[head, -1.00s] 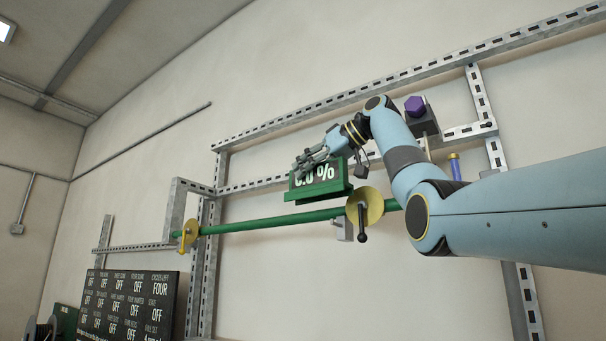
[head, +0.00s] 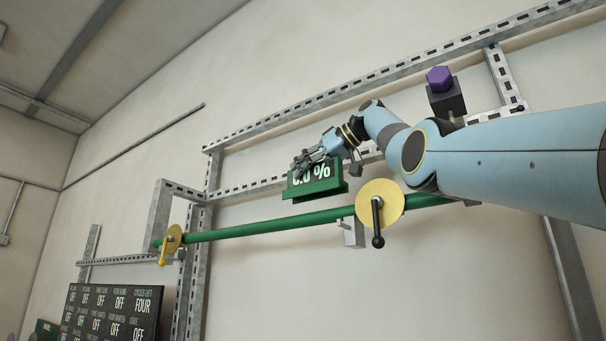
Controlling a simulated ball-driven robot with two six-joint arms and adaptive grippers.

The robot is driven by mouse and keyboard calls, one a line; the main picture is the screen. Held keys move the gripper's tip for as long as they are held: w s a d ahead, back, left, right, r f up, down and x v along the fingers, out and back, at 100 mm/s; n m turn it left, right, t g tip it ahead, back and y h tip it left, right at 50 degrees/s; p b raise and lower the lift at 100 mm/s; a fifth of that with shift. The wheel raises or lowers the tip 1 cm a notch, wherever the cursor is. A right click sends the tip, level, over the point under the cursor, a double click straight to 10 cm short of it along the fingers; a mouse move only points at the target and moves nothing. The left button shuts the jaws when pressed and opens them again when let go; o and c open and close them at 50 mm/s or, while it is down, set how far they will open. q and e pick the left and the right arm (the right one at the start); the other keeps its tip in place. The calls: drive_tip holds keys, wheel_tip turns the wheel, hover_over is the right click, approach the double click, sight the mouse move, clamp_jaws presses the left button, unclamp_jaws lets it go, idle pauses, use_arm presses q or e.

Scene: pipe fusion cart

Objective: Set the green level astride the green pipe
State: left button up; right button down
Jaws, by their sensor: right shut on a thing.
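The green level (head: 326,187) is a box with a white "0.0 %" style readout on its face, partly covered by my fingers. My right gripper (head: 308,164) is shut on its upper left part. The green pipe (head: 270,224) runs across the frame, rising slightly to the right. The level hangs just above the pipe in the picture, with a narrow strip of wall showing between them, so they look apart. Whether the level is straight over the pipe or in front of it, I cannot tell. My left gripper is out of view.
A yellow disc with a black-knobbed lever (head: 394,196) sits around the pipe on the right, close to the level. A smaller yellow clamp (head: 174,238) is at the left end. Slotted metal rails, a purple-topped block (head: 439,80) and a dark status board (head: 112,312) surround it.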

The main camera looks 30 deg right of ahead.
sight(304, 185)
drive_tip(key=shift+s+a+f, duration=0.15)
drive_tip(key=shift+a+f, duration=0.15)
drive_tip(key=shift+f, duration=0.2)
drive_tip(key=shift+s+a+f, duration=0.1)
drive_tip(key=shift+a+f, duration=0.15)
drive_tip(key=shift+f, duration=0.2)
drive_tip(key=f, duration=0.1)
drive_tip(key=f+b, duration=0.1)
drive_tip(key=shift+w+d+f, duration=0.1)
drive_tip(key=shift+d+f, duration=0.25)
drive_tip(key=shift+a+f+b, duration=0.1)
drive_tip(key=shift+f+b, duration=0.05)
drive_tip(key=shift+b, duration=0.15)
drive_tip(key=shift+w+a+f, duration=0.1)
drive_tip(key=shift+f, duration=0.05)
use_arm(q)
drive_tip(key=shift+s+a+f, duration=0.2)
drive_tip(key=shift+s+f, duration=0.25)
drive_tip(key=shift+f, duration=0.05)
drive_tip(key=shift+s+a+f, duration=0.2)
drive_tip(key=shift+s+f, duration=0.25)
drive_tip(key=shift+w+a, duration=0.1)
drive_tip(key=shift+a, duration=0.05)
use_arm(e)
drive_tip(key=c, duration=1)
unclamp_jaws()
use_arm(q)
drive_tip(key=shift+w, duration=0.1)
